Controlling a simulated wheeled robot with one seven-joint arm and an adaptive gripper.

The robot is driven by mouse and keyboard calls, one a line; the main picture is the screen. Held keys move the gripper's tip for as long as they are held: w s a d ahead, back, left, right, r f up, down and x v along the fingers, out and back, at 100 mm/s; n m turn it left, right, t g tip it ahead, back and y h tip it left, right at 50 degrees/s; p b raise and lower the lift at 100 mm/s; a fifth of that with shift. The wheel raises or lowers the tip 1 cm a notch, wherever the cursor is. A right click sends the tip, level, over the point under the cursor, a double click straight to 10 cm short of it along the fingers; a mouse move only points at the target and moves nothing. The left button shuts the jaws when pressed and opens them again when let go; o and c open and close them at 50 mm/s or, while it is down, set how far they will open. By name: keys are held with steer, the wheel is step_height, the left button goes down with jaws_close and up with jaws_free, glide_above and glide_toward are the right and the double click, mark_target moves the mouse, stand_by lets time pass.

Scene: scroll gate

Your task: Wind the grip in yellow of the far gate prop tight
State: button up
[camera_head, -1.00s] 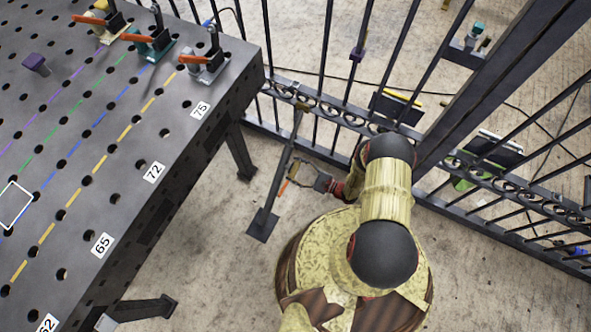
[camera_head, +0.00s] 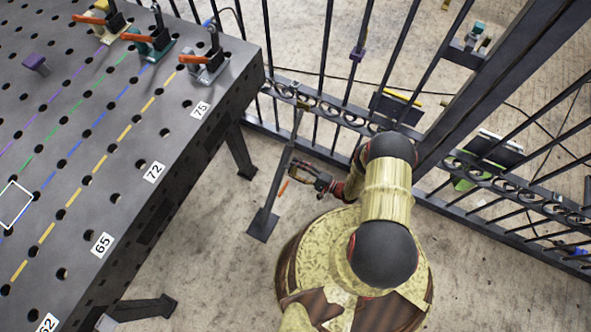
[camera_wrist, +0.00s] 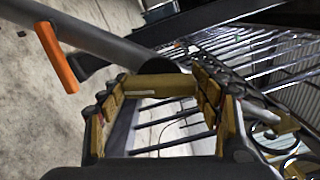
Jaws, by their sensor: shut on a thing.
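The far gate prop (camera_head: 278,185) is a grey pole slanting from the gate's lower rail to a flat foot on the floor. An orange lever (camera_head: 283,187) sticks out beside it and also shows in the wrist view (camera_wrist: 57,57), left of the pole. My gripper (camera_head: 308,177) is right beside the pole's middle. In the wrist view, my gripper (camera_wrist: 160,92) has its ochre fingers on both sides of a short yellow bar, the grip in yellow (camera_wrist: 160,85), and is shut on it. The grip lies crosswise by the pole; its ends are hidden by the fingers.
A dark perforated table (camera_head: 120,180) with clamps stands at left, its legs reaching near the prop. The barred gate (camera_head: 340,115) and a thick post (camera_head: 490,90) stand behind and to the right. Bare floor (camera_head: 215,250) lies between table and prop.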

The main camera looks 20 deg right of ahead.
steer(key=shift+a+n, duration=0.1)
steer(key=shift+n, duration=0.2)
steer(key=o, duration=1.1)
steer(key=shift+o, duration=0.4)
steer(key=shift+s, duration=0.1)
steer(key=v, duration=1.2)
